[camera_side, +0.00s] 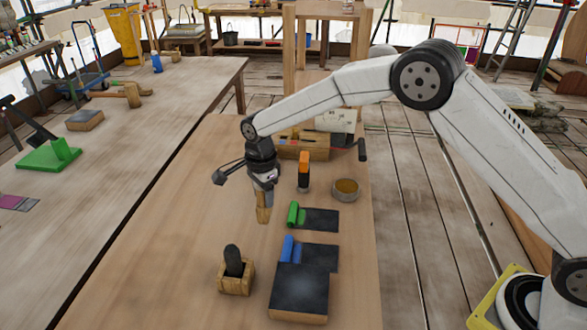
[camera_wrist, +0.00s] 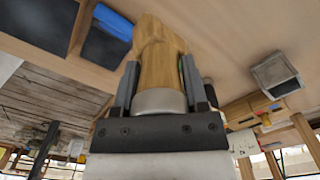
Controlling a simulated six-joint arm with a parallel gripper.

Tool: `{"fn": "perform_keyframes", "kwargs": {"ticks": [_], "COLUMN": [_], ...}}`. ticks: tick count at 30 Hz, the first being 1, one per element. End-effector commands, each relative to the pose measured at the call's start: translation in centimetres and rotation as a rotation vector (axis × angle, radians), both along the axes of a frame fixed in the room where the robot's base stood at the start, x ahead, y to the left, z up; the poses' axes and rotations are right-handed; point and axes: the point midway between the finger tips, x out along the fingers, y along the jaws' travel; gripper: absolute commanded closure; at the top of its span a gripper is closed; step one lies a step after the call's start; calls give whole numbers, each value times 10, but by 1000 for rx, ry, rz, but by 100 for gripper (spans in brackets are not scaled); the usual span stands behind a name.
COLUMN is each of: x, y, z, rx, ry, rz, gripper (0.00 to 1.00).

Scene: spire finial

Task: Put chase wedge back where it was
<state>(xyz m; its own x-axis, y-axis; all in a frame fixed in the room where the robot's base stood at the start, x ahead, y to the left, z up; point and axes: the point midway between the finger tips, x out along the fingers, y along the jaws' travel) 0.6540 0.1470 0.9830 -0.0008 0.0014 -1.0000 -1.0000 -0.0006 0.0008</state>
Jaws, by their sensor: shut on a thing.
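My gripper (camera_side: 263,187) is shut on a wooden tool, the chase wedge (camera_side: 262,212), and holds it upright, pointing down over the plywood bench. In the wrist view my gripper (camera_wrist: 162,85) has one finger on each side of the wooden piece (camera_wrist: 157,55), with a pale grey collar at its base. In the side view the lower end appears to be above the bench; I cannot tell the exact gap. No empty spot is clearly marked as its former place.
To the right lie a green roll (camera_side: 293,213) and a blue roll (camera_side: 287,249), each with a dark sheet. A dark-topped block (camera_side: 299,287), a small wooden box (camera_side: 235,285) holding a black tool, an orange-and-black tool (camera_side: 304,172) and a round tin (camera_side: 346,189) stand nearby.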

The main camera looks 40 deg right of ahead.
Motion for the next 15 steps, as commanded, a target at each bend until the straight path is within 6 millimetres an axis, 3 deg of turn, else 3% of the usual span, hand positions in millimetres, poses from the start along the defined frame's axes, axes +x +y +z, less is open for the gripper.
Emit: {"fn": "perform_keyframes", "kwargs": {"ticks": [9, 15], "x": [25, 35], "y": [5, 8], "z": [-32, -43], "rx": [0, 0], "ry": [0, -1], "rz": [0, 0], "gripper": [100, 100]}}
